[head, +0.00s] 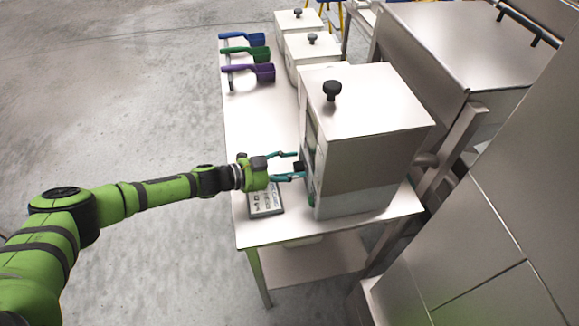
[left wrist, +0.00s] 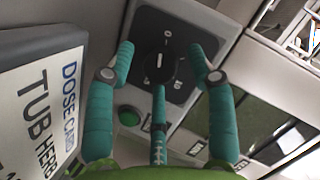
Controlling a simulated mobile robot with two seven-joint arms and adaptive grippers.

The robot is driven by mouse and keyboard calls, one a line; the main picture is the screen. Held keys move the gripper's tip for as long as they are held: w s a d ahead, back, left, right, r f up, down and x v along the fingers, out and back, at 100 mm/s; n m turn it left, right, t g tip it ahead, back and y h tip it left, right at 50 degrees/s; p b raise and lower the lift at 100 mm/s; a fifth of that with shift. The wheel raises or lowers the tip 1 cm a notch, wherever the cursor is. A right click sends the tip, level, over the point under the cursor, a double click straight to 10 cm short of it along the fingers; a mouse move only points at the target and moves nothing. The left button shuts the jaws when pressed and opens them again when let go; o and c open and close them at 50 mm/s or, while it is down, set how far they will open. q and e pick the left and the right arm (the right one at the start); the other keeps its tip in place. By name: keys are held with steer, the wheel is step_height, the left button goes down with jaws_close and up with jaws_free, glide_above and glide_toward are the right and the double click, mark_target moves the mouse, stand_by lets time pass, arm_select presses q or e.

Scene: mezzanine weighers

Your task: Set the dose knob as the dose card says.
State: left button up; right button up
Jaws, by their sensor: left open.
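My right gripper is out of view.
A green button (left wrist: 130,117) sits below the dial. Blue, green and purple scoops (head: 248,73) lie on the table's (head: 240,115) far left part. Smaller lidded steel bins (head: 310,48) stand behind the machine. A large steel cabinet is at the right. The floor at left is clear.

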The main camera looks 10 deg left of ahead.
arm_select(q)
steer(key=shift+c, duration=0.4)
steer(key=c, duration=1)
steer(key=shift+a, duration=0.1)
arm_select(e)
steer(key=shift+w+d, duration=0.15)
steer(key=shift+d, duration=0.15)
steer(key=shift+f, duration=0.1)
arm_select(q)
steer(key=m+t+b, duration=0.1)
steer(key=m+b, duration=0.2)
steer(key=shift+s+f+t, duration=0.1)
steer(key=shift+f+t, duration=0.15)
steer(key=shift+t, duration=0.15)
steer(key=shift+m+t+b, duration=0.3)
steer(key=shift+m+b, duration=0.6)
steer(key=shift+b, duration=0.25)
steer(key=shift+r+m, duration=0.15)
steer(key=shift+m, duration=0.15)
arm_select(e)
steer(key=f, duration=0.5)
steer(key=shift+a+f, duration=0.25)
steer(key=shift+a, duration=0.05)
arm_select(q)
steer(key=shift+r+t+h, duration=0.1)
steer(key=shift+t+h, duration=0.2)
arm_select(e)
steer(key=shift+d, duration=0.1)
